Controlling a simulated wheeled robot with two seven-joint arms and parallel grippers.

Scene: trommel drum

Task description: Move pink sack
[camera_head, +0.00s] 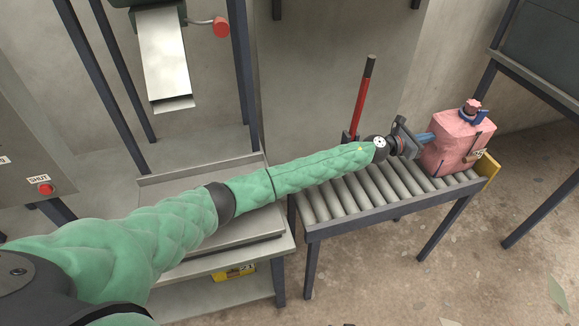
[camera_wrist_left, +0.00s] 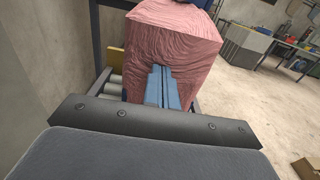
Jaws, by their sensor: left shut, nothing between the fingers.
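The pink sack (camera_head: 456,145) stands upright at the far right end of the roller conveyor (camera_head: 350,192), with a blue tie round its bunched top. It fills the upper middle of the left wrist view (camera_wrist_left: 170,50). My left arm reaches across from the left. My left gripper (camera_head: 427,138) is at the sack's near left side. Its blue fingers (camera_wrist_left: 164,88) are closed together with nothing between them, and their tips are at or against the sack's face. Whether they touch it I cannot tell. My right gripper is in neither view.
A yellow end stop (camera_head: 489,170) closes the conveyor's right end. A red-handled upright lever (camera_head: 363,98) rises behind the conveyor. A metal chute (camera_head: 163,55) hangs above the steel bench at left. The rollers left of the sack are bare, under my arm.

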